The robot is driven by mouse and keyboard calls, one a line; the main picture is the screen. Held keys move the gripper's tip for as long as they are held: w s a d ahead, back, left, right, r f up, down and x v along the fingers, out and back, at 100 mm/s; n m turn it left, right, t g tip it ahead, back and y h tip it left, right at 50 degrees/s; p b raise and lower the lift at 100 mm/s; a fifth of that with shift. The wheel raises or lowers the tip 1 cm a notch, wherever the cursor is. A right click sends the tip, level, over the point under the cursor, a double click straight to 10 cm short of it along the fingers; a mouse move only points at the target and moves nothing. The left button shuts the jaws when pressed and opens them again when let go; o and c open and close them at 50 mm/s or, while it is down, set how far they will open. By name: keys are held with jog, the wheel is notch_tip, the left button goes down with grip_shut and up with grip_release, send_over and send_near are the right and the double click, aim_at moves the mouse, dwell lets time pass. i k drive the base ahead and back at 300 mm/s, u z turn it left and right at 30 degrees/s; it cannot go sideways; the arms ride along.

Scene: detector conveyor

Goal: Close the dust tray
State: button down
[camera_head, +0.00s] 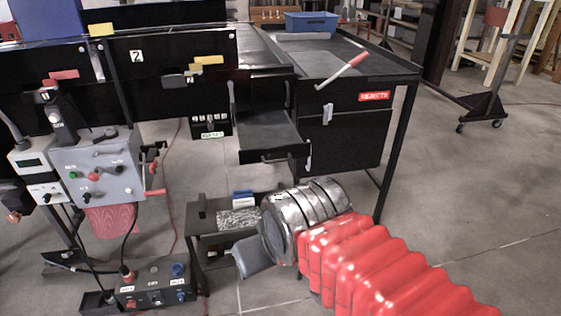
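A black drawer-like tray (270,132) sticks out from the black conveyor machine, below its top and left of the rejects cabinet; I take it for the dust tray. It is pulled open and looks empty inside. A dark handle (272,158) is on its front. My arm reaches in from the lower right, with red bellows and a silver wrist. My gripper (254,256) is below the tray and apart from it. Only one grey finger piece shows clearly, so its opening cannot be judged. Nothing is seen held in it.
A low black stand (215,225) with a speckled plate and a blue item is beside my wrist. A grey control box (98,168) with knobs stands at left, a switch box (155,285) on the floor. The rejects cabinet (345,140) stands right.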

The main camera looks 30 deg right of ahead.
aim_at(271, 137)
jog(key=i, duration=1)
